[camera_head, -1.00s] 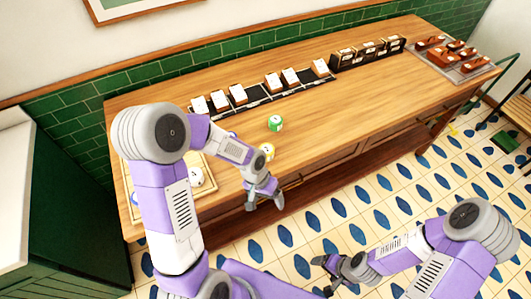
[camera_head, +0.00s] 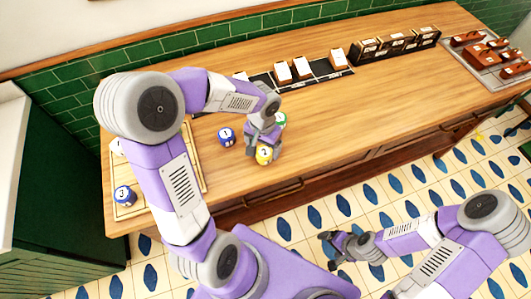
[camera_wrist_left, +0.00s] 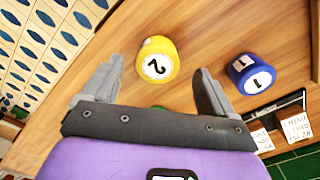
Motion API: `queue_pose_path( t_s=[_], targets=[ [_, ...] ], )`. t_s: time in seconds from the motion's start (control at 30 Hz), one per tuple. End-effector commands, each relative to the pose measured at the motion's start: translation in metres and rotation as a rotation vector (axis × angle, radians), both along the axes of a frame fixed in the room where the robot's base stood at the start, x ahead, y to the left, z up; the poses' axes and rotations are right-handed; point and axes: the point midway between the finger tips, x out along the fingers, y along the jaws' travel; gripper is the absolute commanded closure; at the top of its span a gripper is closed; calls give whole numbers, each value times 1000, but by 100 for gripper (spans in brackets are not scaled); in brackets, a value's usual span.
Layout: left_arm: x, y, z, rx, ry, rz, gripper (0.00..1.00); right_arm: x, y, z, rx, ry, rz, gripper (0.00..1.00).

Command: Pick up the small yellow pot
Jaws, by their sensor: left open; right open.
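The small yellow pot (camera_head: 264,155), marked 2, stands near the counter's front edge. It also shows in the left wrist view (camera_wrist_left: 158,58), just past and between the two fingertips. My left gripper (camera_head: 262,138) is open and empty, close above and behind the yellow pot in the head view. In the left wrist view its jaws (camera_wrist_left: 159,72) are spread on either side of the pot's line; contact cannot be told. My right gripper (camera_head: 330,247) is open and empty, out over the tiled floor.
A blue pot (camera_head: 226,136) marked 1 stands left of the yellow one. A green pot (camera_head: 281,119) is partly hidden behind my left gripper. A wooden tray (camera_head: 127,211) at the left holds another blue pot (camera_head: 124,196). The counter's right part is largely clear in front.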

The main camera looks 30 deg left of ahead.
Motion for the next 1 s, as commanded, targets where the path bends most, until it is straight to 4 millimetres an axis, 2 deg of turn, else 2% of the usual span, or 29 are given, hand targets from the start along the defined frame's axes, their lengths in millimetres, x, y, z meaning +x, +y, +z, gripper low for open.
queue_pose_path(
  t_s=[0.03,0.2,0.53,0.9,0.93,1.0],
  targets=[
    [-1,-1,-11,-1,5,-1,13,0,0,-4,0,0,0,16],
    [0,-2,-35,-1,3,0,13,0,0,-10,0,0,0,16],
    [0,-2,-40,-1,0,0,14,0,0,-10,0,-1,0,16],
    [0,-2,-39,-1,0,0,71,0,0,-10,0,-1,0,16],
    [0,-2,-39,-1,0,0,75,0,0,-10,0,-1,0,16],
    [0,-2,-39,-1,0,0,75,0,0,-10,0,-1,0,16]
  ],
)
